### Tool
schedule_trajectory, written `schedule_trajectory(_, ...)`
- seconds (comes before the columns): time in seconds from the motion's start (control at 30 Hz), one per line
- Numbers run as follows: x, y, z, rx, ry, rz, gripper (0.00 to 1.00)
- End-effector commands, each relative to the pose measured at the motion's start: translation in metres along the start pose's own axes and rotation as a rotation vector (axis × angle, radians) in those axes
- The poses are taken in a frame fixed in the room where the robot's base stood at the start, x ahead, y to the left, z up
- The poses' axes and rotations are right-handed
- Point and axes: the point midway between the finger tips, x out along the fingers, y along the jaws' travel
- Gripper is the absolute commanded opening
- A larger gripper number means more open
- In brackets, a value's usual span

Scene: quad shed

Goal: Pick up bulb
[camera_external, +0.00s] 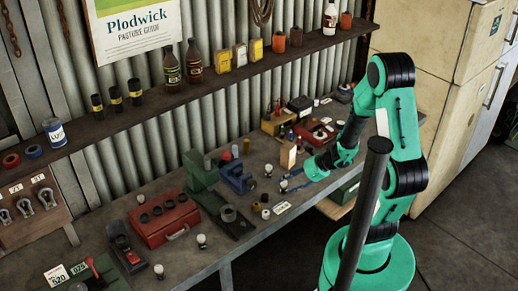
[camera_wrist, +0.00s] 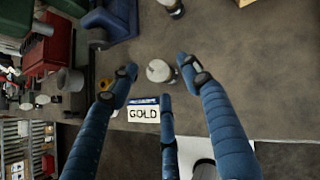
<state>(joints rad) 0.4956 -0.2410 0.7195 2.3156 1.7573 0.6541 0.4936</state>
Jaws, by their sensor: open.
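A bulb with a round white head (camera_wrist: 159,71) and a dark base is on the grey bench, between the spread fingers of my gripper (camera_wrist: 156,75) in the wrist view. No finger visibly closes on it. My gripper's blue fingers are open and empty. In the external view my gripper (camera_external: 292,184) is low over the bench, close to a white bulb (camera_external: 283,185). A second bulb (camera_wrist: 172,7) is at the top edge of the wrist view. More bulbs stand along the bench, including one at the front (camera_external: 201,240).
A white card marked GOLD (camera_wrist: 143,113) lies near the bench edge. A blue vise (camera_external: 237,177), a green machine (camera_external: 203,172) and a red toolbox (camera_external: 164,217) stand to the left. A wooden block (camera_external: 288,155) is behind. A dark post partly blocks my arm.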

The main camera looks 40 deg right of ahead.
Motion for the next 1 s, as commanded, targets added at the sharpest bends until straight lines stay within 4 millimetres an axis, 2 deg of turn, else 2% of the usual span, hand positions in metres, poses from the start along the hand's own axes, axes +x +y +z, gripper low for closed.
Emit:
schedule_trajectory(0.03, 0.007, 0.001, -0.001, -0.001, 0.0, 0.002, 0.48)
schedule_trajectory(0.2, 0.018, 0.0, 0.0, 0.0, -0.001, 0.001, 0.48)
schedule_trajectory(0.8, 0.019, 0.0, 0.0, 0.0, -0.001, 0.0, 0.48)
schedule_trajectory(1.0, 0.019, 0.0, 0.0, 0.0, -0.001, 0.0, 0.08)
